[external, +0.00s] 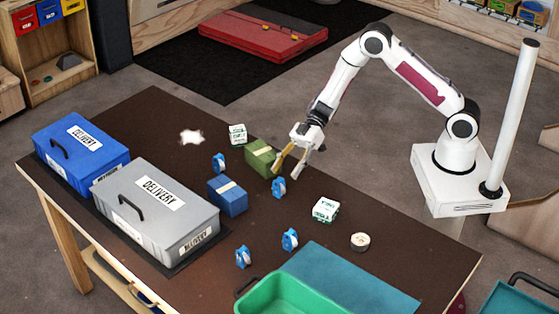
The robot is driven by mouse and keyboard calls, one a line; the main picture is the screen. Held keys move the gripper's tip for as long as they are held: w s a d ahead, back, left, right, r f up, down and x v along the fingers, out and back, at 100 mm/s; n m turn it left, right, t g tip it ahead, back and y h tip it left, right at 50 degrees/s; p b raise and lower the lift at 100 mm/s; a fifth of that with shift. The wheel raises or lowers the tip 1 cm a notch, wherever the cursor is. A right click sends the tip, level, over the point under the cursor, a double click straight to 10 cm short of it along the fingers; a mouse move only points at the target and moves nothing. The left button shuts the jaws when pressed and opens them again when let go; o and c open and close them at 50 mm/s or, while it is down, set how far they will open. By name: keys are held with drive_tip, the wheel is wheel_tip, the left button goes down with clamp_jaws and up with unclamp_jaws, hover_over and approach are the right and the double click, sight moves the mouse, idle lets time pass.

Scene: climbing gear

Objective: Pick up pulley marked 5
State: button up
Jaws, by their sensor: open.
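Several small blue pulleys stand on the dark brown table: one (219,162) beyond the blue block, one (279,188) just below my gripper, and two nearer the front (290,239) (243,257). Their markings are too small to read, so I cannot tell which is marked 5. My gripper (289,174) is open and empty, pointing down. Its fingertips are close to the pulley below it and beside the green block; I cannot tell whether they touch anything.
A green block (258,161), a blue block (228,199), two white-and-green boxes (237,138) (325,210) and a tape roll (360,241) stand nearby. Blue (105,170) and grey (195,212) delivery boxes line the left. A green tray (262,292) and teal mat (370,285) lie in front.

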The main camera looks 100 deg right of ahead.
sight(283, 184)
drive_tip(key=shift+f, duration=0.15)
drive_tip(key=shift+f, duration=1.55)
drive_tip(key=shift+w+a+f, duration=0.1)
drive_tip(key=shift+a+f, duration=0.1)
drive_tip(key=shift+f, duration=0.1)
drive_tip(key=shift+x, duration=1.25)
drive_tip(key=c, duration=1.2)
